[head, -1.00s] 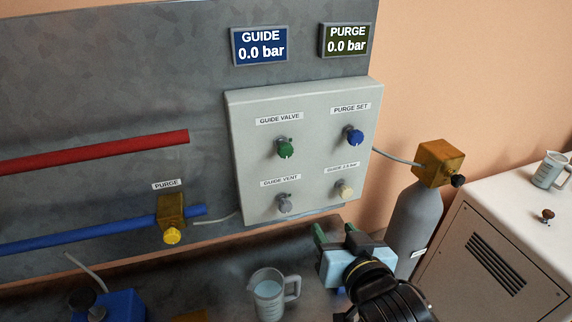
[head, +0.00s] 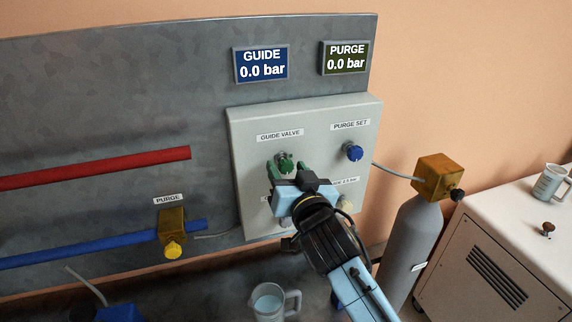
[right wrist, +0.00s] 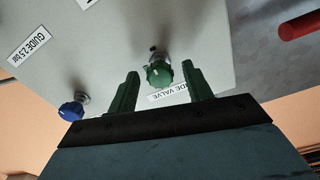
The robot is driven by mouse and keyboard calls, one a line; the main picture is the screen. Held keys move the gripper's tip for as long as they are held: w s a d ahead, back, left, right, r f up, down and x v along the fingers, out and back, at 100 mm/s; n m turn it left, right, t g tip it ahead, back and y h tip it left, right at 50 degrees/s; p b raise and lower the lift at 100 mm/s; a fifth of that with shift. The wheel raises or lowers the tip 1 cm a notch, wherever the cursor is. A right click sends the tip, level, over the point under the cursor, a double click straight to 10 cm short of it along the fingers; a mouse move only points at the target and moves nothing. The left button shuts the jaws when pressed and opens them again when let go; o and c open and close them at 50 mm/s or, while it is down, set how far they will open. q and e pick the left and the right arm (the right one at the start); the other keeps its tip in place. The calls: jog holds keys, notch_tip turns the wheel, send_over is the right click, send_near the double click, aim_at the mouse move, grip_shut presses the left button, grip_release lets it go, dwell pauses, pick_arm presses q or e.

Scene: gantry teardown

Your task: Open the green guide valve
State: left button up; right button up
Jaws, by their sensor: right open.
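The green guide valve knob (head: 285,161) is on the light grey panel, under the "GUIDE VALVE" label (head: 280,135). My right gripper (head: 288,172) is in front of the panel with its green fingers spread about the knob. In the right wrist view, the green knob (right wrist: 159,75) shows between the open fingertips (right wrist: 160,69), with a gap on each side. I cannot tell how deep the knob sits between them. The guide display (head: 261,64) reads 0.0 bar. My left gripper is out of view.
The blue purge set knob (head: 353,152) is to the right on the panel (head: 243,125). My right gripper partly hides the lower knobs and labels. A jug (head: 268,303) stands below. A grey cylinder (head: 407,245) is to the right. The purge display (head: 345,60) reads 0.0 bar.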

jog(key=shift+x, duration=0.9)
jog(key=c, duration=1)
jog(key=shift+o, duration=0.2)
